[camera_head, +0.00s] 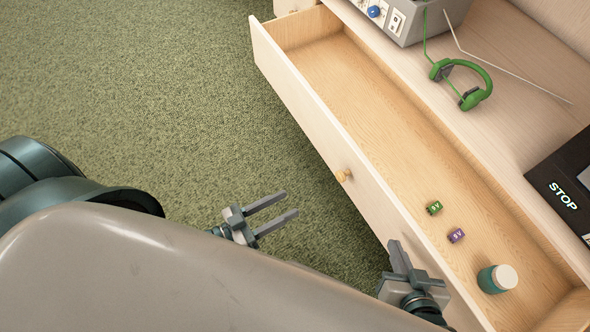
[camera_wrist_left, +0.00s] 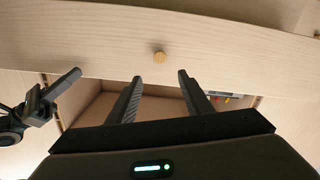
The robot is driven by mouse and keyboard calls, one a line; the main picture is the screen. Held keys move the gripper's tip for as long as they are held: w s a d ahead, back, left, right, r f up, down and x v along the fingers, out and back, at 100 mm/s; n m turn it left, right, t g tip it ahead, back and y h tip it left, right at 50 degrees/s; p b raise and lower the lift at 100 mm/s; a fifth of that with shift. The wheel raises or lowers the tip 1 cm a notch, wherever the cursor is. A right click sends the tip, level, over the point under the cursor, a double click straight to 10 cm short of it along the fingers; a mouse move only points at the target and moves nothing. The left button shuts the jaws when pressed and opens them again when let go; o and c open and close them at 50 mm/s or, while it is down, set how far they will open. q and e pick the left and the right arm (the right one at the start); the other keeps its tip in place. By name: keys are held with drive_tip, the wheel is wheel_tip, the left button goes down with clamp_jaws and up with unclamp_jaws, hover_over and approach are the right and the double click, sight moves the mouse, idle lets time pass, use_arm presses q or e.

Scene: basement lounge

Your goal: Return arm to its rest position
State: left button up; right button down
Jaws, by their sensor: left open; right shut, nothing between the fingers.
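My left gripper (camera_head: 268,215) is open and empty. In the head view it hangs over the green carpet, to the left of the open drawer (camera_head: 318,107) and apart from it. In the left wrist view its two fingers (camera_wrist_left: 160,88) point toward the drawer front with its round wooden knob (camera_wrist_left: 159,58). My right gripper (camera_head: 399,258) is shut with nothing in it, at the drawer's front wall near its near end; I cannot tell whether it touches the wall. It also shows in the left wrist view (camera_wrist_left: 66,82) at the left.
Green headphones (camera_head: 462,84), a grey device (camera_head: 412,18) and a black STOP panel (camera_head: 563,196) are on the cabinet top. The carpet (camera_head: 150,80) is clear.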

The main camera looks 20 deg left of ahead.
use_arm(q)
drive_tip(key=shift+s+a, duration=0.25)
drive_tip(key=shift+s, duration=0.1)
use_arm(e)
drive_tip(key=shift+s+f, duration=0.1)
drive_tip(key=shift+a, duration=0.1)
